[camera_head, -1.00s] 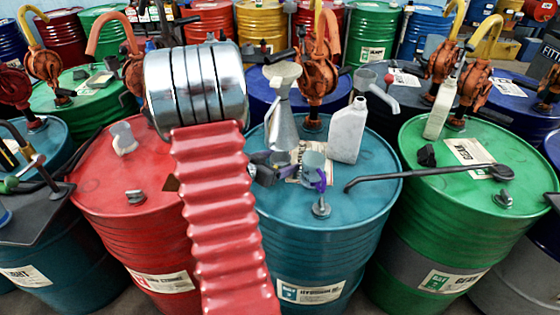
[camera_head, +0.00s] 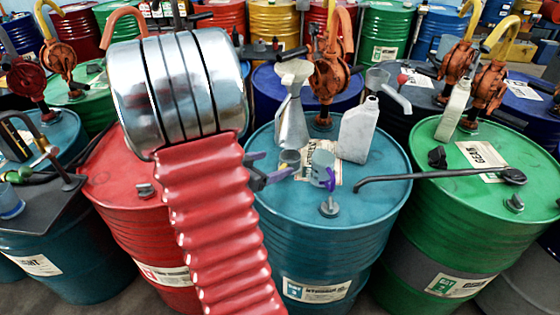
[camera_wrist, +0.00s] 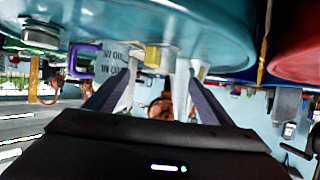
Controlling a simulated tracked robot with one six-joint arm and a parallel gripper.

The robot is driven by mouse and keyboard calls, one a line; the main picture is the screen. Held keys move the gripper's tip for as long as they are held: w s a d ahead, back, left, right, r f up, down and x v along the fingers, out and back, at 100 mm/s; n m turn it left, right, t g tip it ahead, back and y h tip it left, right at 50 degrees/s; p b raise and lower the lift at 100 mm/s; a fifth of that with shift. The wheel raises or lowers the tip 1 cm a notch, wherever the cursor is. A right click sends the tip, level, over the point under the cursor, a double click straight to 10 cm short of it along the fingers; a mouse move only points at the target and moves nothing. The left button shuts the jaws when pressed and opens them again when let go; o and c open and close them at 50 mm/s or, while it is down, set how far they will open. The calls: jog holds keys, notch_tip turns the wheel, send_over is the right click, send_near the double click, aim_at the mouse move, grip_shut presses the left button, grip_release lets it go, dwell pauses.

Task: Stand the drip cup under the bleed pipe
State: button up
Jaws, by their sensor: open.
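A pale translucent cup (camera_head: 322,172) with a purple handle stands on the teal drum (camera_head: 350,215) in the head view. The purple handle (camera_wrist: 85,60) shows at left in the wrist view. A small grey cup-like piece (camera_head: 290,158) is just left of it, by my fingertips. My gripper (camera_head: 278,165) is open over the drum's left part, its fingers pointing right. In the wrist view, a small yellow block (camera_wrist: 152,57) shows between my spread fingers, and nothing is clearly gripped. I cannot tell which piece is the bleed pipe.
A metal funnel can (camera_head: 292,120) and a white bottle (camera_head: 358,132) stand behind the cup. A bung (camera_head: 329,207) is in front of it. A long dark bar (camera_head: 435,178) reaches from the green drum (camera_head: 440,215) over the teal one. Orange pumps (camera_head: 328,75) rise behind.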

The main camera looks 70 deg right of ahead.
jog(key=shift+v, duration=1.45)
